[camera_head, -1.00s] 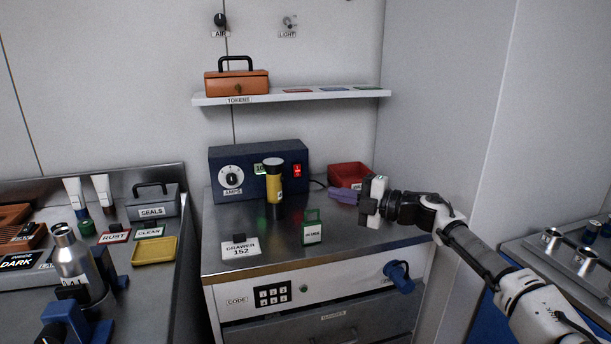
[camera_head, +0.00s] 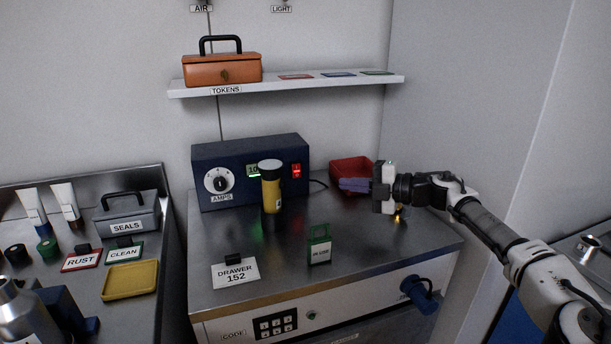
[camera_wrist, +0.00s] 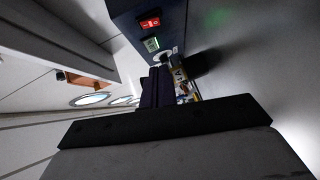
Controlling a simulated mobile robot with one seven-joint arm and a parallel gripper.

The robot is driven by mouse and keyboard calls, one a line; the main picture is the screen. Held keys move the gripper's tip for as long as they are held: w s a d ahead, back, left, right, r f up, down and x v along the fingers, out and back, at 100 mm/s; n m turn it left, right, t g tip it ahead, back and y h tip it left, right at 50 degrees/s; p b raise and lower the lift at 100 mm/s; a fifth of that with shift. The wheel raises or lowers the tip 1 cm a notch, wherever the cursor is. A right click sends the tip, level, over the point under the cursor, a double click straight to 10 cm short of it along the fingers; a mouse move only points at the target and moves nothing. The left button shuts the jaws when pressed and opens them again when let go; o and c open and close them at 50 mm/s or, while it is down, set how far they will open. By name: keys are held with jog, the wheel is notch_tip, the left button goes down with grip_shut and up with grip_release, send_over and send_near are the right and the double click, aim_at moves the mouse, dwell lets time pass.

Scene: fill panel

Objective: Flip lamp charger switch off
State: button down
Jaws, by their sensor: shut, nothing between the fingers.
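The charger (camera_head: 225,160) is a dark blue box at the back of the steel bench, with an AMPS dial, a green display (camera_head: 253,170) and a red lit switch (camera_head: 296,171). The charger also shows in the wrist view (camera_wrist: 130,15), with its red switch (camera_wrist: 150,22) lit. My gripper (camera_head: 342,185) has purple fingers, shut and empty, pointing left. It is right of the switch and apart from it. The fingers (camera_wrist: 155,80) point towards the charger in the wrist view.
A red bin (camera_head: 350,168) sits behind my gripper. A green tag (camera_head: 319,246) and a DRAWER 152 card (camera_head: 235,273) stand at the bench front. A shelf (camera_head: 300,85) with an orange toolbox (camera_head: 222,70) hangs above. The bench between charger and front is mostly clear.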

jog(key=p, duration=0.3)
send_near(296, 171)
jog(key=a, duration=0.1)
jog(key=s+a, duration=0.1)
jog(key=a, duration=0.3)
jog(key=shift+s+f, duration=0.3)
jog(key=shift+s, duration=0.1)
jog(key=w, duration=0.2)
jog(key=w+f, duration=0.1)
jog(key=shift+a, duration=0.4)
jog(key=shift+w+a, duration=0.15)
jog(key=shift+w, duration=0.2)
jog(key=shift+f, duration=0.1)
